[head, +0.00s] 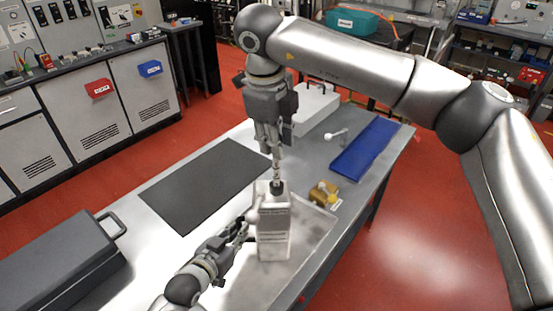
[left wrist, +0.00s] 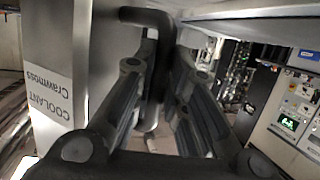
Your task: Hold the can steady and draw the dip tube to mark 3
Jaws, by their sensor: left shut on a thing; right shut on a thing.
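The can (head: 273,232) is a tall pale grey box standing upright on a metal tray. In the left wrist view the can (left wrist: 55,75) shows a label reading COOLANT, upside down, and a dark curved handle (left wrist: 152,18) that passes between my finger pads. My left gripper (head: 243,230) is shut on this handle at the can's left side. My right gripper (head: 274,147) is above the can, pointing down, shut on the top of the dip tube (head: 277,172). The thin tube runs down into the dark neck on the can's top. Its marks are too small to read.
The tray (head: 312,232) lies on the grey bench. A dark mat (head: 205,183) lies to the left and a grey case (head: 62,262) at near left. A yellow-brown object (head: 323,194), a blue mat (head: 367,150) and a white box (head: 316,108) lie to the right and behind.

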